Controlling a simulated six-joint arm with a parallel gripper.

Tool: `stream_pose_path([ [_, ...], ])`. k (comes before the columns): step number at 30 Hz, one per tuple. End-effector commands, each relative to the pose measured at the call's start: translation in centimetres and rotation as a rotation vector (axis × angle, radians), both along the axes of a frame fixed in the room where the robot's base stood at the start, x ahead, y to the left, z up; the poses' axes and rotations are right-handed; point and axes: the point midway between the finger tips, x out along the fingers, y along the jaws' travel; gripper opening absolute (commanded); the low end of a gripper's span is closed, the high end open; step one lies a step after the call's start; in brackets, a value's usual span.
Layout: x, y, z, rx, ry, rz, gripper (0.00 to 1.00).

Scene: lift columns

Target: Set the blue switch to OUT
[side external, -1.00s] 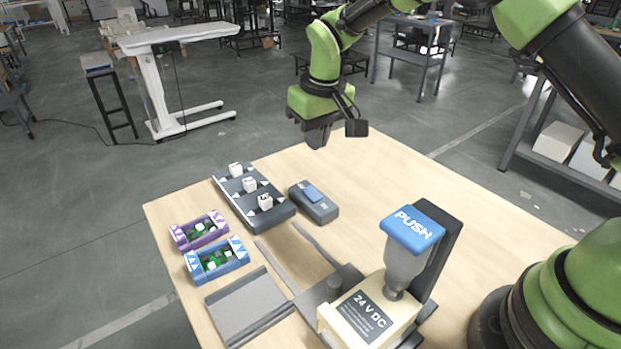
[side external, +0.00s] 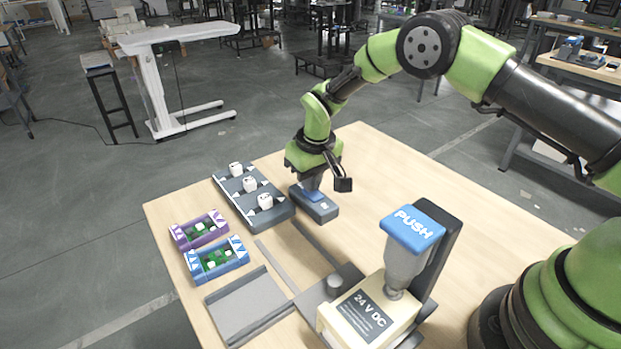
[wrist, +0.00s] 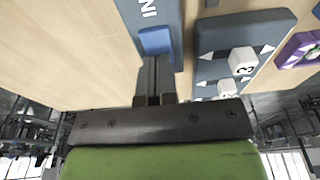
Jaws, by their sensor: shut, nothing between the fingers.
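The blue switch (side external: 316,197) is a blue rocker on a small dark grey box (side external: 322,212) on the wooden table. In the wrist view the blue rocker (wrist: 155,41) shows just past my fingertips, with the label "IN" on the box face beyond it. The other end of the box is largely hidden behind my fingers. My gripper (side external: 311,186) is shut and empty, pointing down over the rocker's far end; its closed fingers (wrist: 154,62) show in the wrist view too. I cannot tell whether the tips touch the rocker, or which way it is tilted.
A dark panel (side external: 229,186) with three white knobs stands just left of the switch box. A purple box (side external: 186,239) and a blue box (side external: 203,275) lie further left. A cream "24 V DC" unit (side external: 345,335) and a blue PUSH button (side external: 413,228) stand nearer.

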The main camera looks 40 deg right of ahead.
Motion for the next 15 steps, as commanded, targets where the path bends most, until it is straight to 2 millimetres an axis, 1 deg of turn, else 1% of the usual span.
stream_pose_path([
  [6,0.8,0.0,-1.3,0.000,-0.003,0.002,0.00],
  [15,0.2,0.0,-1.3,-0.002,0.007,0.006,0.00],
])
